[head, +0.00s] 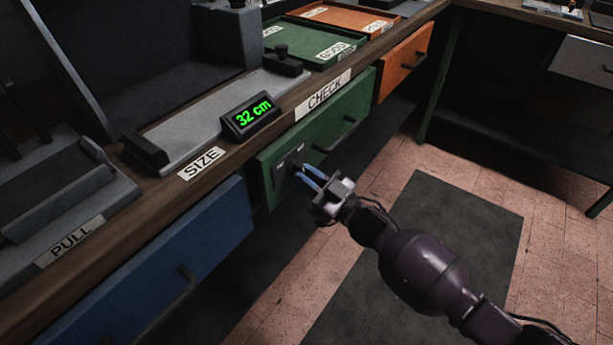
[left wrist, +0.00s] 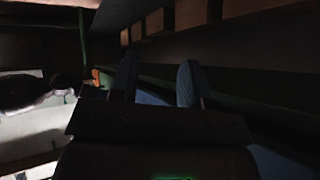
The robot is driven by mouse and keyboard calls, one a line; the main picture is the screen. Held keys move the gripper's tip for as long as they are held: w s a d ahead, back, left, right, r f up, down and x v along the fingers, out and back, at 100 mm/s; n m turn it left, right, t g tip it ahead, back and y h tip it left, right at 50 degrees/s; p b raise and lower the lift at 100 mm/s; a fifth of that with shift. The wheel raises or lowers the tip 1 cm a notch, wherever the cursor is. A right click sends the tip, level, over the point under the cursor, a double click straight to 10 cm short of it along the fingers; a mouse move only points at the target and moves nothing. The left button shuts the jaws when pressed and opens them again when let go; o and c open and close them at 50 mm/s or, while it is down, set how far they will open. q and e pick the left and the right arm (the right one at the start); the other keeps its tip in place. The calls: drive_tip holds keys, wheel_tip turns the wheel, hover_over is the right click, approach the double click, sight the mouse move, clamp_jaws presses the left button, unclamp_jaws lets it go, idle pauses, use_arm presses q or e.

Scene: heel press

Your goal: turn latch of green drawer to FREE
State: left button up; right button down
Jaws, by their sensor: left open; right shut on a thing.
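The green drawer (head: 320,140) is closed under the bench top, below the CHECK label. Its latch (head: 287,163) is a small grey plate with a dark knob at the left end of the drawer front. My right gripper (head: 302,173) reaches in from the lower right, with its blue fingers shut on the latch knob. The fingertips partly hide the knob, and I cannot read its marking. My left gripper (left wrist: 160,78) shows only in the left wrist view, open with nothing visible between its fingers.
A blue drawer (head: 165,265) is at the left and an orange drawer (head: 403,62) at the right. The green drawer's handle (head: 350,124) stands out right of the latch. A display (head: 250,117) reads 32 cm. The floor mat (head: 430,215) is clear.

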drive_tip(key=shift+w+r+n+g+y, duration=0.15)
drive_tip(key=shift+n+g, duration=0.6)
drive_tip(key=shift+n, duration=0.9)
drive_tip(key=shift+r+n+g+y, duration=0.2)
drive_tip(key=shift+n+g, duration=0.6)
drive_tip(key=shift+n, duration=0.9)
drive_tip(key=shift+w+r+n+g+y, duration=0.15)
drive_tip(key=shift+n+g, duration=0.6)
drive_tip(key=shift+n, duration=0.9)
drive_tip(key=c, duration=1.2)
unclamp_jaws()
drive_tip(key=shift+c, duration=0.2)
drive_tip(key=shift+o, duration=0.5)
drive_tip(key=shift+s, duration=0.1)
drive_tip(key=shift+a+f, duration=0.1)
drive_tip(key=shift+f, duration=0.2)
